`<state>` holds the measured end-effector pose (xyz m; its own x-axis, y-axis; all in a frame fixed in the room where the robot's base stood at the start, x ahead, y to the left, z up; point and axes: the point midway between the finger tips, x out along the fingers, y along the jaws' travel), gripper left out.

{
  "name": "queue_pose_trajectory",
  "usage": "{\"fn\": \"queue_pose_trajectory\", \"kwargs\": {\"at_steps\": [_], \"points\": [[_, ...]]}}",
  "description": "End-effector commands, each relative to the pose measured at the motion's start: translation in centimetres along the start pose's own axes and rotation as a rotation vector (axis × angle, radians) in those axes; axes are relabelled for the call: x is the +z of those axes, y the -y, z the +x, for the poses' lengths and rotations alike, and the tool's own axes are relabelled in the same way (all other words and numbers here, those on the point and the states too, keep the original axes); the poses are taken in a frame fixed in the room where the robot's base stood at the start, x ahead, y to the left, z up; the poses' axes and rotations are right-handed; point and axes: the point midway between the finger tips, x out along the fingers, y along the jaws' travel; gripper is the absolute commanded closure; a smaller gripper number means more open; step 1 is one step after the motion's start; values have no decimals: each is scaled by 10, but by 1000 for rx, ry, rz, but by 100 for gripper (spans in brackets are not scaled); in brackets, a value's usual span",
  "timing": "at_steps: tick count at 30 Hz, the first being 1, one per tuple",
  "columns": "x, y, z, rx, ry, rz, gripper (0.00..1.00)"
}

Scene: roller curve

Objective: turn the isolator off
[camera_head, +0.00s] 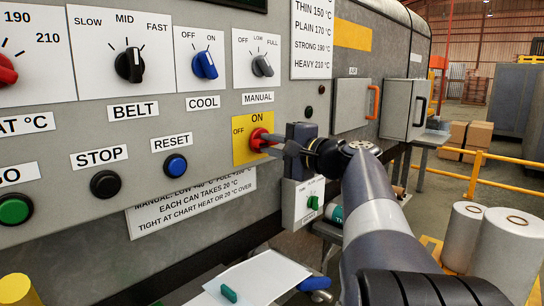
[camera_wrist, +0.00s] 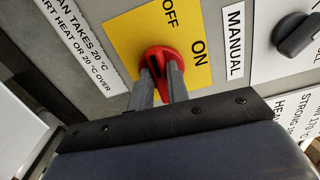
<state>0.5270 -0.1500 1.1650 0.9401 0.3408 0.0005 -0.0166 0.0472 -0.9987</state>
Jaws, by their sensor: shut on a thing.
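The isolator is a red rotary handle (camera_head: 258,138) on a yellow plate (camera_head: 241,152) marked ON at the top and OFF at the left. My gripper (camera_head: 270,141) reaches it from the right, with its fingers at the handle. In the wrist view, the red handle (camera_wrist: 166,56) sits between my two grey fingertips (camera_wrist: 163,76), which are shut on it. The OFF and ON words on the yellow plate (camera_wrist: 128,32) show beside it. The fingers cover part of the handle, so I cannot tell exactly which mark it points at.
Above are the MANUAL knob (camera_head: 262,66) and the blue COOL knob (camera_head: 204,65). STOP (camera_head: 105,184) and RESET (camera_head: 176,166) buttons are to the left. A small box with a green knob (camera_head: 313,203) hangs below my gripper. White rolls (camera_head: 508,252) stand at the lower right.

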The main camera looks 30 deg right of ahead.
Motion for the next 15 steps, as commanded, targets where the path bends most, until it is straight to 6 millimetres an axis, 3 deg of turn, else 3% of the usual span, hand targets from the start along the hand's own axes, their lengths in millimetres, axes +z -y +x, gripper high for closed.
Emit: {"fn": "queue_pose_trajectory", "kwargs": {"at_steps": [15], "points": [[0,-2,0,3,1,-67,100]]}}
